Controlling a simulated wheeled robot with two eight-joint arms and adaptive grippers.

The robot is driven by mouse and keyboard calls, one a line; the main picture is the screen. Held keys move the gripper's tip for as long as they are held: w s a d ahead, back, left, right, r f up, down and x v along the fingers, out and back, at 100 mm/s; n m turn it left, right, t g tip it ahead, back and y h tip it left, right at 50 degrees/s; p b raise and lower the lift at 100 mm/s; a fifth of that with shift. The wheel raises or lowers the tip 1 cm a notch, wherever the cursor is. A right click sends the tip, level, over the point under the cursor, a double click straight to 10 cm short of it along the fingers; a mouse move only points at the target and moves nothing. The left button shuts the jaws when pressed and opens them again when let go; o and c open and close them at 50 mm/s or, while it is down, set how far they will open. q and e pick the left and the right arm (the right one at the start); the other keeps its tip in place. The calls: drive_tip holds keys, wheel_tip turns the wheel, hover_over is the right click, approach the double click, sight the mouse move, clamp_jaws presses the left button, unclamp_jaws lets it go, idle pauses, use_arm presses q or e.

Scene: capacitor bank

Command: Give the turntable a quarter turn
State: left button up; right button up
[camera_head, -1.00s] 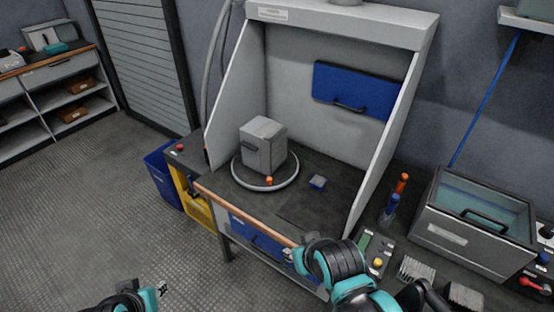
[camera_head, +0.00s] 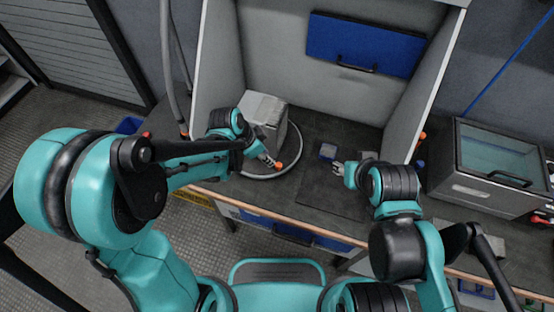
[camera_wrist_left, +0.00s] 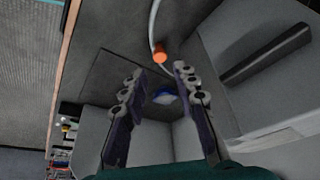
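The turntable (camera_head: 286,166) is a round disc with a pale rim on the bench in the hood, carrying a grey box (camera_head: 265,107). An orange knob (camera_head: 279,165) stands on its front edge. The knob also shows in the left wrist view (camera_wrist_left: 160,52), just beyond and between my left fingertips, apart from them. My left gripper (camera_head: 268,160) is open and empty at the knob; its arm hides the disc's left part.
The hood's side wall (camera_head: 414,105) rises right of my right arm. A blue panel with a handle (camera_head: 362,46) is on the back wall. A lidded tank (camera_head: 490,165) stands to the right. The dark bench top (camera_head: 318,188) is clear between my grippers.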

sight(278, 164)
use_arm(q)
drive_tip(key=shift+m, duration=0.4)
drive_tip(key=b+x, duration=0.1)
drive_tip(key=x, duration=0.3)
drive_tip(key=b+x, duration=0.2)
drive_tip(key=x, duration=0.2)
drive_tip(key=shift+w+d, duration=0.2)
drive_tip(key=shift+d, duration=0.05)
drive_tip(key=shift+d+f, duration=0.2)
drive_tip(key=shift+f, duration=0.1)
drive_tip(key=shift+c, duration=0.4)
clamp_jaws()
